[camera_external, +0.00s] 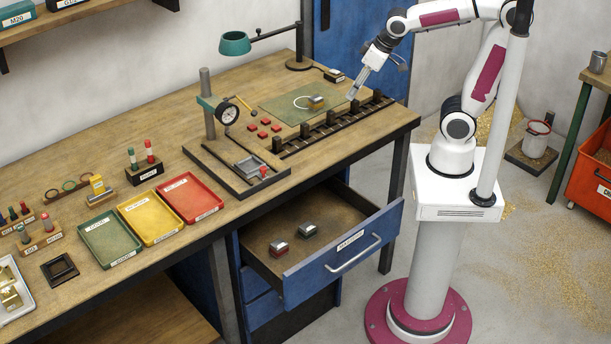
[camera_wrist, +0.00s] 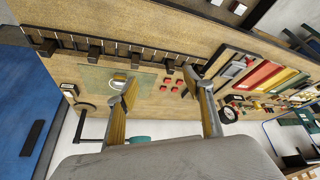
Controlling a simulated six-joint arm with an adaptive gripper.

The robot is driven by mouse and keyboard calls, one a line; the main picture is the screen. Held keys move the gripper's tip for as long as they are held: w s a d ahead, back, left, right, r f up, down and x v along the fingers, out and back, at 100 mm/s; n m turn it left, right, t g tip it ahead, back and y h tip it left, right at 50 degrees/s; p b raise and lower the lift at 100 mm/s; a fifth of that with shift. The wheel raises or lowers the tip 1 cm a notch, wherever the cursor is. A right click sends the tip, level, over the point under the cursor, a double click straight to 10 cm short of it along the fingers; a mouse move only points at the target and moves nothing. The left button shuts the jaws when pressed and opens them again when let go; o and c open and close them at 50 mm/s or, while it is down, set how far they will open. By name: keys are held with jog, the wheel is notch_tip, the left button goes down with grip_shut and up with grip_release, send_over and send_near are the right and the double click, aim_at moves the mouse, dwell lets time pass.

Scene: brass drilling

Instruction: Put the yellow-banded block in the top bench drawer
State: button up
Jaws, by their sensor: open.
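A small block with a grey top and a yellowish band (camera_external: 315,102) sits on the green mat (camera_external: 284,107) on the bench, next to a white ring. The top bench drawer (camera_external: 338,251) is pulled open below the bench's right part. Inside it lie a red-banded block (camera_external: 278,248) and a grey-topped block (camera_external: 307,229). My gripper (camera_external: 352,95) is open and empty, raised to the right of the mat. In the wrist view my gripper's fingers (camera_wrist: 168,94) are spread apart. The left finger partly covers the mat (camera_wrist: 98,80); the drawer is not clear there.
A slotted dark rack (camera_external: 331,124) with upright posts runs along the bench edge beside the mat.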

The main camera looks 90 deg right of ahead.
jog(key=w+d+f+m+g+h, duration=0.1)
jog(key=w+d+f+m, duration=0.25)
jog(key=w+d, duration=0.55)
jog(key=m, duration=0.2)
send_over(317, 98)
jog(key=s+a, duration=0.2)
notch_tip(317, 98, down, 9)
jog(key=shift+w+d+r+g+h, duration=0.15)
jog(key=shift+g+h, duration=0.15)
jog(key=shift+g, duration=0.1)
jog(key=shift+x, duration=1.3)
jog(key=shift+x, duration=2.6)
jog(key=shift+c, duration=0.2)
